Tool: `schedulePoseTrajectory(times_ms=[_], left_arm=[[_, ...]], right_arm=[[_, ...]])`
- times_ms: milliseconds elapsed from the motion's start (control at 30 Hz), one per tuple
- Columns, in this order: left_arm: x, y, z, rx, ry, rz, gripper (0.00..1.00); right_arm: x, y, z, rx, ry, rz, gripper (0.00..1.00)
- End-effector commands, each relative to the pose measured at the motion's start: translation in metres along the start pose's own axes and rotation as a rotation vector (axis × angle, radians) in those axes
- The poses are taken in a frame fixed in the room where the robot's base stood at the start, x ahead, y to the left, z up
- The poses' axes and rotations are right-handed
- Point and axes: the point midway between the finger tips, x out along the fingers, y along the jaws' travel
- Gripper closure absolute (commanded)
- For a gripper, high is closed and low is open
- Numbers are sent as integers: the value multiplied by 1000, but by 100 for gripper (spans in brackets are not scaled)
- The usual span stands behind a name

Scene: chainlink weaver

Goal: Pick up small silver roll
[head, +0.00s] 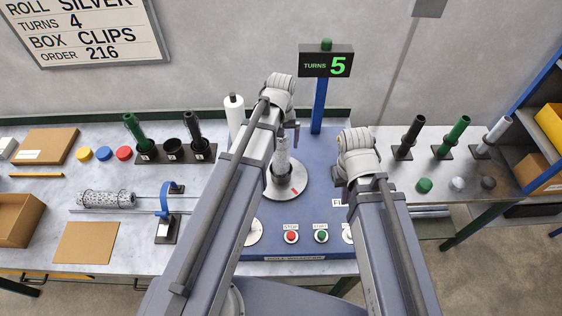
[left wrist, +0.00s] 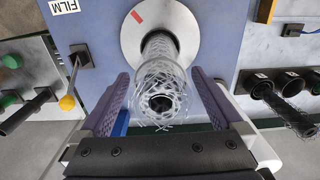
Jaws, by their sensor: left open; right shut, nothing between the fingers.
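A small silver mesh roll (head: 283,158) stands upright on the round metal disc (head: 286,190) of the blue machine. In the left wrist view the roll (left wrist: 160,82) shows end-on, with loose wire ends around its near rim and a dark hollow core. My left gripper (left wrist: 160,88) is open, with one finger on each side of the roll. I cannot tell whether either finger touches it. In the head view my left arm hides part of that gripper. My right gripper (head: 341,181) is at the machine's right side, mostly hidden behind its wrist, with nothing held.
A green display (head: 327,63) reads TURNS 5. A wall sign (head: 82,30) reads roll silver, turns 4, box clips, order 216. A longer mesh roll (head: 105,199) lies on the left table beside a blue arch (head: 165,199).

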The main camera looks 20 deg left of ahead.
Motion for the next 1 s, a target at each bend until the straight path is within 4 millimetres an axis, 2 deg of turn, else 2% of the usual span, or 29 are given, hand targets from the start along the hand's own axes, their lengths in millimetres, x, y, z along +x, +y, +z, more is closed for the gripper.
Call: schedulePoseTrajectory(times_ms=[67, 333, 1000], left_arm=[[9, 0, 0, 0, 0, 0, 0], [7, 0, 0, 0, 0, 0, 2], [7, 0, 0, 0, 0, 0, 78]], right_arm=[[9, -1, -1, 1, 0, 0, 100], [7, -1, 0, 1, 0, 0, 100], [7, -1, 0, 1, 0, 0, 100]])
